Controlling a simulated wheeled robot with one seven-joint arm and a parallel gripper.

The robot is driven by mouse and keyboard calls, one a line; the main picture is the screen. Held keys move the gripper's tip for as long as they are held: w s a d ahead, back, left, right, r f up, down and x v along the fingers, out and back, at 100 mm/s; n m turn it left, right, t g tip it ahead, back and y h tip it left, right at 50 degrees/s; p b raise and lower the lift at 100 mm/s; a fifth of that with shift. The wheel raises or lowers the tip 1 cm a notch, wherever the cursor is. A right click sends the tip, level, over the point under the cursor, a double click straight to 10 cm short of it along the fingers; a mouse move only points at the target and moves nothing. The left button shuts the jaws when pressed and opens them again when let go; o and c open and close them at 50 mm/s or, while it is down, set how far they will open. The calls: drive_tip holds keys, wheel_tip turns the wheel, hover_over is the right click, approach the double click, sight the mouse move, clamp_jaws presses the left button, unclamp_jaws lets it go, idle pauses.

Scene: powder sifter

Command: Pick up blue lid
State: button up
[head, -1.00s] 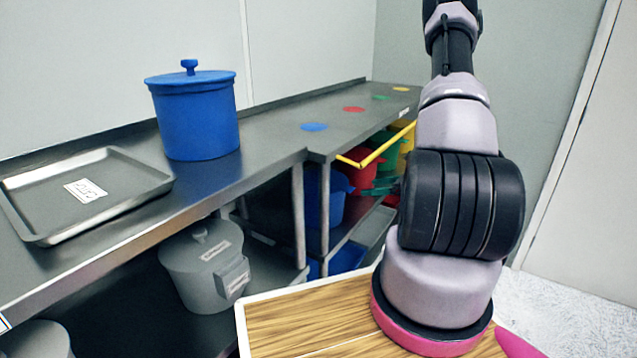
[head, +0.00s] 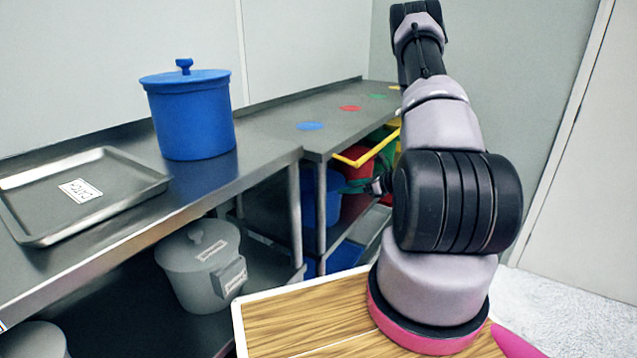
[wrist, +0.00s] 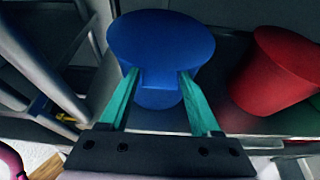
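A blue pot (head: 194,120) stands on the steel counter in the head view, with a blue lid (head: 186,76) on it that has a small knob on top. My gripper (head: 356,186) is well to the right of it and lower, under the counter near a second blue container (head: 322,195). In the wrist view my gripper (wrist: 160,75) is open, its two green fingers on either side of a block that projects from this blue container (wrist: 165,40). I cannot tell whether the fingers touch the block. The lid does not show in the wrist view.
A steel tray (head: 22,225) with a label lies left of the pot. A grey lidded pot (head: 200,262) stands on the shelf below. A red container (wrist: 275,70) is right of the lower blue one.

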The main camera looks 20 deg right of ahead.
clamp_jaws()
drive_tip(key=shift+r, duration=0.1)
